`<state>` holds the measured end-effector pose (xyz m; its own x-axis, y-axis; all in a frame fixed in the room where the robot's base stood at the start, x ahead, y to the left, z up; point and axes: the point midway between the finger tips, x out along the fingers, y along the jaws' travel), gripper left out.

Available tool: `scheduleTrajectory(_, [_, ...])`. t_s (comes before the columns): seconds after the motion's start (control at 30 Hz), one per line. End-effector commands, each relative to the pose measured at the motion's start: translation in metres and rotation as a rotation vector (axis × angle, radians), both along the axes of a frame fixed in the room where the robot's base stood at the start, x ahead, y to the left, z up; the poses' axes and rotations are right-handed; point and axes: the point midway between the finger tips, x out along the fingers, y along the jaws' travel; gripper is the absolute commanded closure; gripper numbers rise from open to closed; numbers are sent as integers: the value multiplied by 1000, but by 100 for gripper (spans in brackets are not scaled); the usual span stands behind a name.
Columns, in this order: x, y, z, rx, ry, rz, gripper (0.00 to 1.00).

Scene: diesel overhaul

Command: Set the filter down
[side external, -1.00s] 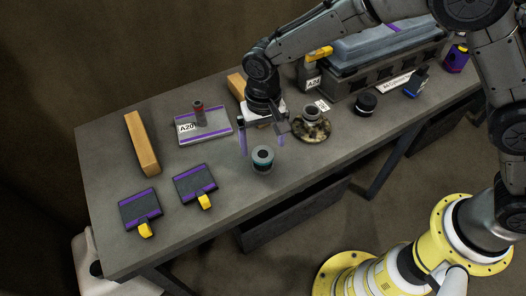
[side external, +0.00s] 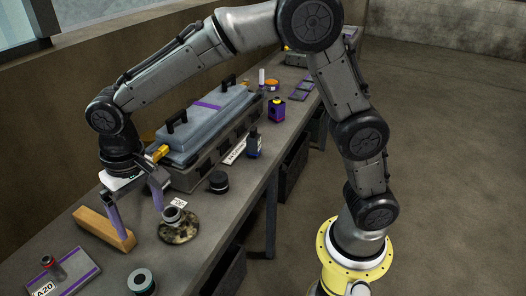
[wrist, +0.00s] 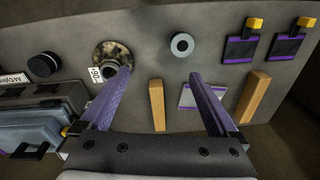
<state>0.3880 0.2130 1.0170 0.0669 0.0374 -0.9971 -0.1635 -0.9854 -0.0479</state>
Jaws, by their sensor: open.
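A grey ring-topped cylinder (side external: 141,281), which looks like the filter, stands upright on the bench (side external: 195,273) at the bottom of the side view. It also shows in the wrist view (wrist: 181,44), beyond my fingertips and apart from them. My gripper (side external: 137,204) is open, with its two purple fingers spread and nothing held. It hangs above the bench near a wooden block (side external: 104,229). In the wrist view the gripper (wrist: 160,74) has that block (wrist: 157,105) showing between its fingers.
A mottled round plate with a fitting (side external: 179,228) lies beside the gripper. A black cap (side external: 218,182), a blue bottle (side external: 254,145) and a large grey engine block (side external: 205,125) stand farther along. A pad labelled A20 (side external: 80,268) lies at the lower left.

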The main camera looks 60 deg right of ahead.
Motion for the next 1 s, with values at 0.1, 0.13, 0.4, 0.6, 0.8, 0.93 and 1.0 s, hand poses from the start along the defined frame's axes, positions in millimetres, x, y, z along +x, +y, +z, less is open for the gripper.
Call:
scheduleTrajectory(0.1, [-22,-51,41,22,-69,16,4])
scheduleTrajectory(0.13, [-29,-62,49,25,-85,23,4])
scheduleTrajectory(0.4, [-109,-150,91,16,-238,76,4])
scheduleTrajectory(0.6, [-174,-192,91,-26,-345,115,4])
scheduleTrajectory(0.8, [-214,-210,79,-69,-411,140,4])
scheduleTrajectory(0.93, [-223,-213,74,-82,-426,150,4])
scheduleTrajectory(1.0, [-224,-214,74,-83,-427,152,4])
